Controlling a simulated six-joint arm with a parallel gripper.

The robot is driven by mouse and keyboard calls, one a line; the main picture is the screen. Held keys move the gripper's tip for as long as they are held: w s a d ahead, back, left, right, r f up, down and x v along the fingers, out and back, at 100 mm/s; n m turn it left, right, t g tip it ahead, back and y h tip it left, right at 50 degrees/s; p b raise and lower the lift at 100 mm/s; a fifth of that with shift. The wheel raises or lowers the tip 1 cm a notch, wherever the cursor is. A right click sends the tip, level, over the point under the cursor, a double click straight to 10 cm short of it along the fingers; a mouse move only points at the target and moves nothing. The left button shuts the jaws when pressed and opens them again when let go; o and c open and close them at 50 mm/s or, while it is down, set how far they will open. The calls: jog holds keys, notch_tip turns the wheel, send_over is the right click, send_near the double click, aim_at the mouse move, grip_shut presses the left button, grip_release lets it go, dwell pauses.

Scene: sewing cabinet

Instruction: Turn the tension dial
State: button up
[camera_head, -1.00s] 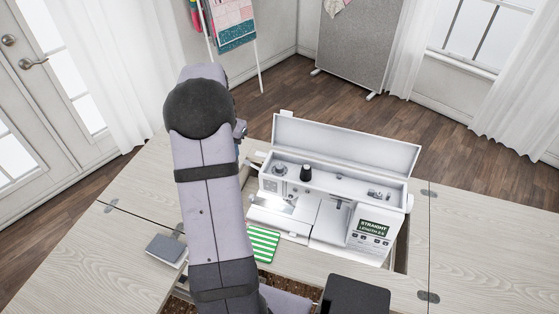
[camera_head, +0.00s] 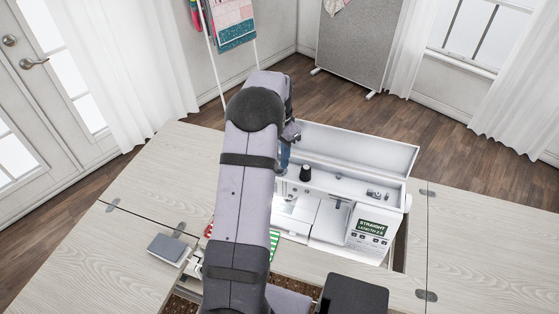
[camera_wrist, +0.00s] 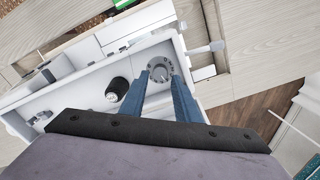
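The white sewing machine (camera_head: 335,222) sits in the cabinet with its top lid raised. In the wrist view, the tension dial (camera_wrist: 160,68), a round grey-white knob with dark marks around it, is on the machine's top left part. My gripper (camera_wrist: 159,76) has two blue fingers, apart, with their tips at either side of the dial as seen from the wrist. I cannot tell whether they touch it. In the head view, my gripper (camera_head: 284,155) is over the machine's left end, and my arm hides the dial.
A black thread spool (camera_wrist: 117,89) stands close beside the dial, and also shows in the head view (camera_head: 305,173). The raised lid (camera_head: 350,148) stands behind.

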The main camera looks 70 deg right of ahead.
jog(key=shift+f+p, duration=0.45)
jog(key=shift+f, duration=1.25)
jog(key=shift+c, duration=0.2)
grip_shut()
jog(key=shift+n, duration=0.3)
jog(key=shift+r+n+b, duration=0.1)
jog(key=shift+n+b, duration=0.3)
jog(key=shift+n, duration=2.2)
jog(key=shift+o, duration=0.2)
grip_release()
